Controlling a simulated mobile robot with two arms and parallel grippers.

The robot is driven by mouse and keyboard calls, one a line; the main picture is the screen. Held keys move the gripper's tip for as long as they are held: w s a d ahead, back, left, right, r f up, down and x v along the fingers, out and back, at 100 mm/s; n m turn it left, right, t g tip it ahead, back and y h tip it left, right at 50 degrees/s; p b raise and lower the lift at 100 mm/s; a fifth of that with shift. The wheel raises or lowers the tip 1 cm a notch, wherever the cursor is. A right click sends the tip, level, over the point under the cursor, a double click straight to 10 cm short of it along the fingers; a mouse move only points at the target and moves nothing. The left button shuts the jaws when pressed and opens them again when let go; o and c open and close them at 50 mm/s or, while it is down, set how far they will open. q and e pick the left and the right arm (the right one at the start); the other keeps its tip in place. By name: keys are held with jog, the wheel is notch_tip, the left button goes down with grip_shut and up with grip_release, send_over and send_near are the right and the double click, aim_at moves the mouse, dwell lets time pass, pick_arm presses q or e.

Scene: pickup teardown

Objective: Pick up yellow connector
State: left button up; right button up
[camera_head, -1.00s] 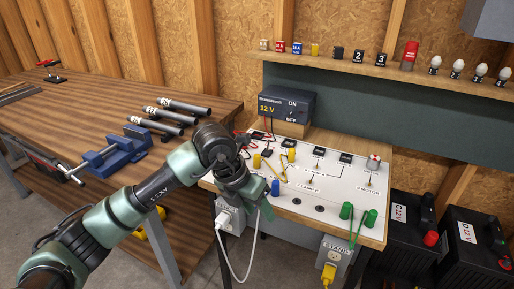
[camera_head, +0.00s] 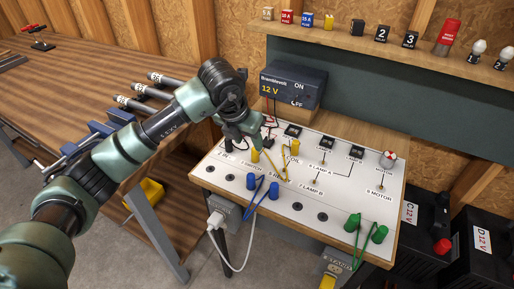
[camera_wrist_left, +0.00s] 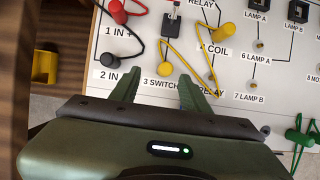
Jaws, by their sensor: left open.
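The yellow connector is a pair of yellow plugs joined by a yellow cable on the white panel. In the head view one plug (camera_head: 255,156) is just by my left gripper (camera_head: 248,146) and the other plug (camera_head: 294,148) stands to its right. In the left wrist view, one plug (camera_wrist_left: 165,49) lies just beyond the gap between my open, empty fingers (camera_wrist_left: 160,88), and the other plug (camera_wrist_left: 223,32) is up and to the right. The fingers appear apart from both plugs. My right gripper is out of view.
Blue plugs (camera_head: 273,190) and green plugs (camera_head: 352,222) with cables stand along the panel's front. A red plug (camera_wrist_left: 117,10) is left of the yellow ones. A 12 V supply (camera_head: 290,87) stands behind, below a shelf (camera_head: 350,40) of parts.

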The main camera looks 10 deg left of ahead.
aim_at(255, 154)
pick_arm(q)
jog(key=shift+w+d+f+p, duration=0.1)
jog(key=shift+d+f+p, duration=0.2)
jog(key=shift+f, duration=0.4)
jog(key=x, duration=0.2)
jog(key=p+x, duration=0.1)
jog(key=x, duration=0.1)
jog(key=shift+w+d+r, duration=0.1)
jog(key=shift+w+d, duration=0.1)
jog(key=shift+d, duration=0.05)
jog(key=shift+w+f, duration=0.1)
jog(key=shift+f, duration=0.2)
grip_shut()
